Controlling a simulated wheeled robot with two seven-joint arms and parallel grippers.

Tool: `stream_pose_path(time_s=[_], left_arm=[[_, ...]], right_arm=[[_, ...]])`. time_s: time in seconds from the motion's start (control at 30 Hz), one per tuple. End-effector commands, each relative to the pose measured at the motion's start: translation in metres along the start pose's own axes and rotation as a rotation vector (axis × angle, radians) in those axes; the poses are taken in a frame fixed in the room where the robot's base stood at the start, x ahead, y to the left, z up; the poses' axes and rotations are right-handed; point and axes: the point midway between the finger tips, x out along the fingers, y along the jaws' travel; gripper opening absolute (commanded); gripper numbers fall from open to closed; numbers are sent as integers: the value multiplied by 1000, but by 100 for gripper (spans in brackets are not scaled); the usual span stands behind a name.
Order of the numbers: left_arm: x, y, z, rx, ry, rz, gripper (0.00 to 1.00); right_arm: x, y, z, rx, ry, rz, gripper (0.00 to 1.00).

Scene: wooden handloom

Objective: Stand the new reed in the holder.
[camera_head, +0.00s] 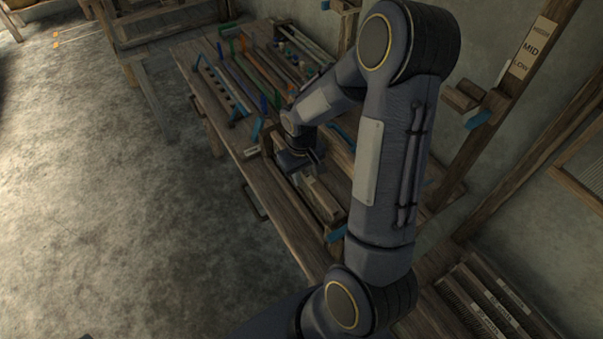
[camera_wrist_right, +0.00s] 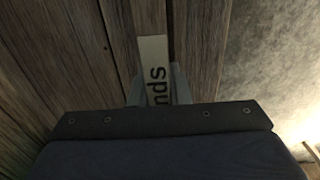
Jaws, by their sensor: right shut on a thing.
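My right gripper (camera_head: 308,172) is low over the near part of the wooden workbench (camera_head: 215,88). It is shut on a labelled piece (camera_wrist_right: 153,58) that shows between its fingers in the right wrist view. The label is pale with dark letters, of which "nds" can be read; the rest is hidden by the gripper. I cannot tell whether this piece is the new reed. A long narrow wooden piece (camera_head: 325,204) with blue at its end lies by the gripper along the bench edge; I cannot tell whether it is the holder. My left gripper is not in view.
Several tools and coloured rods (camera_head: 235,75) cover the far part of the bench. A rack of labelled slats (camera_head: 485,300) stands at the lower right. A post with a MID and LOW sign (camera_head: 531,48) rises at the upper right. The floor (camera_head: 110,210) at left is clear.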

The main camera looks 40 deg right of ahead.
Motion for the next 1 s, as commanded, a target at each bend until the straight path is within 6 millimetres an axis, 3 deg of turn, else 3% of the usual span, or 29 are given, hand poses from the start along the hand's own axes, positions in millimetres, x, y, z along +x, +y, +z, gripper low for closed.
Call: stream_pose_path(time_s=[0.3,0.6,0.63,0.8,1.0], left_arm=[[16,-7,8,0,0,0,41],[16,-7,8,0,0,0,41],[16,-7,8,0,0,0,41],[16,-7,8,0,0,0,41],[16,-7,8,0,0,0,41]], right_arm=[[21,0,0,-1,0,0,0],[21,0,0,0,0,0,0],[21,0,0,0,0,0,19],[21,0,0,0,0,0,41],[22,0,0,0,0,0,42]])
